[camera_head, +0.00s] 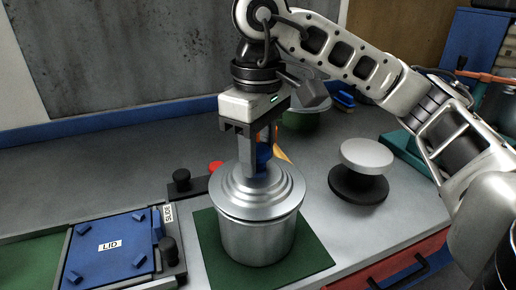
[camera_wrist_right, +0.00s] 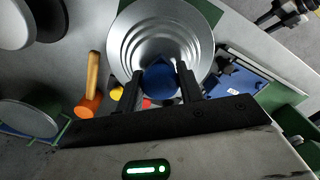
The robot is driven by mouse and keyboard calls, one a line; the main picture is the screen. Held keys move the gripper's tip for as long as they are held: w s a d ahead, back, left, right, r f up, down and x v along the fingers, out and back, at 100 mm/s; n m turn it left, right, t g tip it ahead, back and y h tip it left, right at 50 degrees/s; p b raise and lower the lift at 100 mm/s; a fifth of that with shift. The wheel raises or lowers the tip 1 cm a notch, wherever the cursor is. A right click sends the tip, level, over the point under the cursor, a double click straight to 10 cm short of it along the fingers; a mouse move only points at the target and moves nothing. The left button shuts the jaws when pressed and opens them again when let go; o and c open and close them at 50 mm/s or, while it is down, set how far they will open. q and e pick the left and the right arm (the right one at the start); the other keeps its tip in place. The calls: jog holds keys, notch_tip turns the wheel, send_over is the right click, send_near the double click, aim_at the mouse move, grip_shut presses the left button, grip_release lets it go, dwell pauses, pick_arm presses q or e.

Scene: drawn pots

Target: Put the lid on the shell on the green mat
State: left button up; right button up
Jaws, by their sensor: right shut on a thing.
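The silver stepped lid (camera_head: 236,192) has a blue knob (camera_head: 264,152). My right gripper (camera_head: 262,160) is shut on this knob from above. In the right wrist view the knob (camera_wrist_right: 160,80) sits between the two dark fingers. The shell (camera_head: 258,243) is a silver cylinder standing upright on the green mat (camera_head: 311,257). The lid is level and lined up over the shell's mouth, hiding its opening. I cannot tell whether the lid rests on the rim or hangs just above it. My left gripper is not in view.
A blue plate marked LID (camera_head: 88,247) lies at the left, with black knobs and a SLIDE label beside it. A silver disc on a black base (camera_head: 367,155) stands to the right. An orange-headed mallet (camera_wrist_right: 89,104) lies nearby. A red drawer front (camera_head: 385,270) is at lower right.

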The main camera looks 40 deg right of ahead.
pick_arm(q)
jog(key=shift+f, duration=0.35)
pick_arm(e)
jog(key=shift+f, duration=0.4)
jog(key=o, duration=1.1)
jog(key=shift+r, duration=0.25)
pick_arm(q)
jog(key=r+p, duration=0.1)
jog(key=p, duration=0.1)
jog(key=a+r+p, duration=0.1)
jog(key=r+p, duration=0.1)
jog(key=p, duration=0.1)
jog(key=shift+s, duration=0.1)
pick_arm(e)
notch_tip(320, 180, up, 16)
jog(key=shift+f, duration=0.2)
